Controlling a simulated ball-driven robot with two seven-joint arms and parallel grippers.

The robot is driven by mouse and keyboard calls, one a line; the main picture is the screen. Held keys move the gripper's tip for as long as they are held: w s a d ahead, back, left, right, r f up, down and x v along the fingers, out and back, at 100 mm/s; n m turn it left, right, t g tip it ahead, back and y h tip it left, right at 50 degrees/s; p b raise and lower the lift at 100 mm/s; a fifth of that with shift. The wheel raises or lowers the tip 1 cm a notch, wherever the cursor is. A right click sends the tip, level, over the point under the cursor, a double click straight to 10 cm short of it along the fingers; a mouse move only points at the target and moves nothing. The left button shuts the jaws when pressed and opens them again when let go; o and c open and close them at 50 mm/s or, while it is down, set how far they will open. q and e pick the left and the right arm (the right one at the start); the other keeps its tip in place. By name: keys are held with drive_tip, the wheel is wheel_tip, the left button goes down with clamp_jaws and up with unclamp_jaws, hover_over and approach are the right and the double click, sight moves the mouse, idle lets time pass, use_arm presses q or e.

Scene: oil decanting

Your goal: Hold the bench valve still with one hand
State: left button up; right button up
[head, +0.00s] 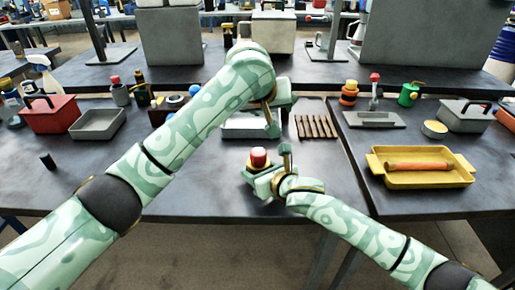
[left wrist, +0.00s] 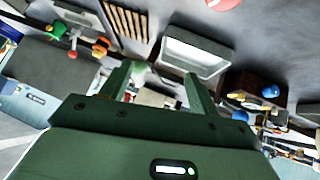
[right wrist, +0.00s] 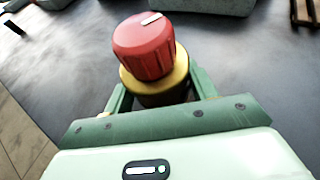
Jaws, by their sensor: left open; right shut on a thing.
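The bench valve (head: 259,157), with a red ribbed knob on a yellow collar and a dark body, stands near the front of the middle bench. It is large in the right wrist view (right wrist: 145,50), with a pale mark on the knob's top. My right gripper (head: 268,174) is shut on its body below the collar, one finger on each side. The lower body is hidden by the gripper. My left gripper (head: 281,112) is open and empty, above the bench behind the valve; its two fingers stand apart in the left wrist view (left wrist: 157,88).
A grey tray (left wrist: 197,52) lies under my left gripper, beside a row of brown sticks (head: 316,127). A yellow tray (head: 425,180) with an orange roll lies at right. A red toolbox (head: 50,115) and grey bin (head: 97,123) stand at left. The bench's left front is mostly clear.

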sight(258, 151)
use_arm(q)
drive_tip(key=s+a+m+g+y, duration=0.1)
drive_tip(key=s+a+m+g, duration=0.35)
drive_tip(key=s, duration=0.25)
drive_tip(key=shift+n+t, duration=0.25)
drive_tip(key=x, duration=1)
drive_tip(key=shift+w+a+f, duration=0.15)
drive_tip(key=shift+a+f, duration=0.05)
drive_tip(key=shift+f, duration=0.2)
drive_tip(key=c, duration=1)
